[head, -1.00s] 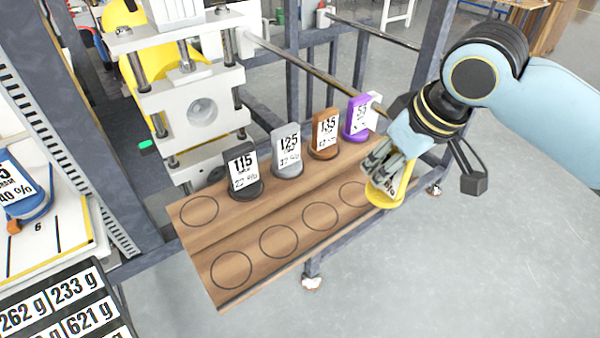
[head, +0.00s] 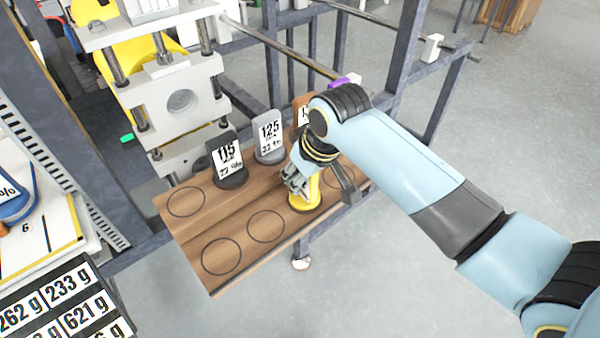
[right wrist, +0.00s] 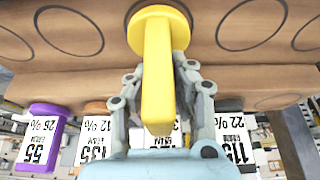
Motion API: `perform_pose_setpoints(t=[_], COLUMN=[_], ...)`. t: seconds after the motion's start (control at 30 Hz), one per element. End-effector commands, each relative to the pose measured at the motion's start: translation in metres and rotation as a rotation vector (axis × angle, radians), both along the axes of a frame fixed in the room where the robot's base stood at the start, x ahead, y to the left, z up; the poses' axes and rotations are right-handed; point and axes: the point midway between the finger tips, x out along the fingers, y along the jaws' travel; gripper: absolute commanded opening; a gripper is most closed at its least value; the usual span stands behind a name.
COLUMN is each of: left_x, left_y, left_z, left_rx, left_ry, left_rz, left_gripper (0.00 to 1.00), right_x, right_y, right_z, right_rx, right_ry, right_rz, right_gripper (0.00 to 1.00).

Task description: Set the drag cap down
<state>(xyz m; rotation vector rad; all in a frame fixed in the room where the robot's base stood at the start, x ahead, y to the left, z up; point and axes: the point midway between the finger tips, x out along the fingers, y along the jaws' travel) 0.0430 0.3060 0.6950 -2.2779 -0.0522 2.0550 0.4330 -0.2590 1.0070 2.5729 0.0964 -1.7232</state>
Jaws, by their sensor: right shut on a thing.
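My right gripper (head: 295,183) is shut on the yellow cap (head: 308,198), an upright tab on a round base. The right wrist view shows its fingers (right wrist: 160,100) on both sides of the yellow tab (right wrist: 157,75). The cap is upright over the front row of the wooden rack (head: 204,278), between marked circles. I cannot tell whether its base touches the wood. An empty circle (head: 266,226) lies left of the cap. My left gripper is not in view.
Behind the gripper stand a black 115 cap (head: 229,175), a grey 125 cap (head: 270,153), a brown cap (head: 298,106) and a purple cap (right wrist: 42,138). A white press (head: 180,100) stands behind left. Front-row circles at left are empty.

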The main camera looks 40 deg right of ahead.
Motion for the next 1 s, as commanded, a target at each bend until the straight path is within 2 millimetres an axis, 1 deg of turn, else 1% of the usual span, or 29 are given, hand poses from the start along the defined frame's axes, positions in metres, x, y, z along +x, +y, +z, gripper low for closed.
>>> perform_pose_setpoints(t=[0.3,0.33,0.5,0.73,0.83,0.93,1.0], left_x=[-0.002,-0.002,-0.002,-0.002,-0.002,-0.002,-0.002], left_y=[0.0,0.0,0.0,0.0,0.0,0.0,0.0], left_z=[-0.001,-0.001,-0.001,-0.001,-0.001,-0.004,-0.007], left_rx=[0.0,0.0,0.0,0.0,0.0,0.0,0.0], left_ry=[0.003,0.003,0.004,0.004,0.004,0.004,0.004], left_rz=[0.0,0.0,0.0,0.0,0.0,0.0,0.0], left_gripper=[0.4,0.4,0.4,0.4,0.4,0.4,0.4], right_x=[0.001,0.0,0.0,0.0,-0.001,-0.005,-0.01], right_y=[0.0,0.0,0.0,0.0,0.0,-0.001,-0.001], right_z=[-0.002,-0.002,-0.002,-0.002,0.002,0.013,0.025], right_rx=[0.001,0.0,0.0,0.0,0.001,0.001,0.0], right_ry=[-0.002,-0.001,-0.001,-0.001,-0.002,-0.005,-0.005], right_rz=[-0.001,-0.001,-0.001,-0.001,-0.001,-0.001,0.0], right_gripper=[0.0,0.22,0.43,0.43,0.43,0.43,0.43])
